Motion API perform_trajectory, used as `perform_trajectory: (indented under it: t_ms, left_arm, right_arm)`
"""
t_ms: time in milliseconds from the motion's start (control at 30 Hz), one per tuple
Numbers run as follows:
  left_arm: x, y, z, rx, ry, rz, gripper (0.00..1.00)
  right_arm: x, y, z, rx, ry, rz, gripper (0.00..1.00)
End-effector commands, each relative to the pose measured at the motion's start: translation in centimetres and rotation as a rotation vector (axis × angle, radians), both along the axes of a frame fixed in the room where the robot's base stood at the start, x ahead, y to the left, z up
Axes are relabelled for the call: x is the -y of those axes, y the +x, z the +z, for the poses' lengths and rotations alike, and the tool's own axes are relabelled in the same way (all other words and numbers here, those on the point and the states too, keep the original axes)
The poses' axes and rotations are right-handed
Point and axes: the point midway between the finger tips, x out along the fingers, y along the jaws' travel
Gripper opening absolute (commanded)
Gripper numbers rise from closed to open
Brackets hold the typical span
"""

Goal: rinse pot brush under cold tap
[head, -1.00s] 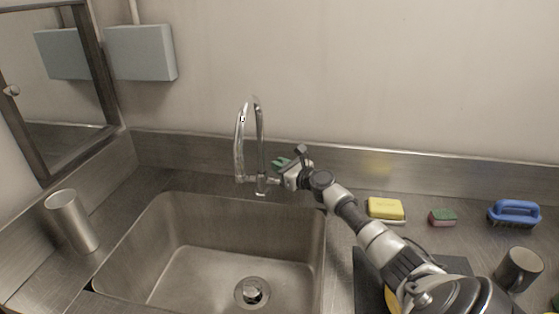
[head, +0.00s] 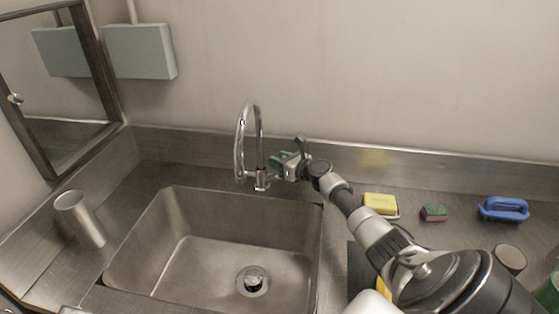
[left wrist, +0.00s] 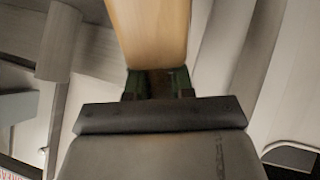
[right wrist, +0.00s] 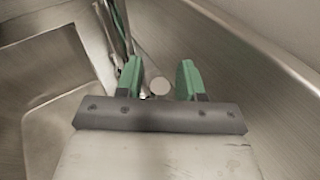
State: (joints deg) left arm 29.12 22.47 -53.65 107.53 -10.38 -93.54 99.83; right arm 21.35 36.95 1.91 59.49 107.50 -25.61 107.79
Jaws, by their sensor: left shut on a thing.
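The curved chrome tap (head: 241,150) stands behind the steel sink (head: 190,235); I see no water from it. My right gripper (head: 283,163) is at the right side of the tap's base. In the right wrist view its green fingers (right wrist: 163,80) are apart, with a small round knob (right wrist: 160,87) showing between them; I cannot tell whether they touch it. My left gripper (left wrist: 157,84) shows only in the left wrist view, shut on a light wooden handle (left wrist: 150,30), apparently the pot brush's. The brush head is out of view.
A metal cup (head: 80,219) stands left of the sink. Right of it lie a yellow sponge (head: 380,203), a small red-green sponge (head: 434,212) and a blue scrubbing brush (head: 503,208). A dark mug (head: 511,258) is partly hidden by my right arm. The sink basin is empty.

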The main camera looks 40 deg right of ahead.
Motion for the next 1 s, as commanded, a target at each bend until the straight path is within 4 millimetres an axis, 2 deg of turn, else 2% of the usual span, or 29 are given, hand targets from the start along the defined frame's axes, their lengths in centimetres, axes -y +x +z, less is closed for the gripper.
perform_trajectory:
  t_ms: [267, 433, 1000]
  left_arm:
    - [0.0, 0.0, 0.0, 0.000, 0.000, 0.000, 0.00]
    - [0.0, 0.0, 0.2, 0.000, 0.000, 0.000, 0.00]
    - [0.0, 0.0, 0.4, 0.000, 0.000, 0.000, 0.00]
  right_arm:
    - [0.0, -0.1, 0.0, -0.001, -0.003, 0.001, 0.39]
    - [0.2, -1.1, 0.1, -0.002, -0.004, 0.000, 0.39]
    - [1.0, -9.9, 1.4, -0.002, -0.003, 0.001, 0.39]
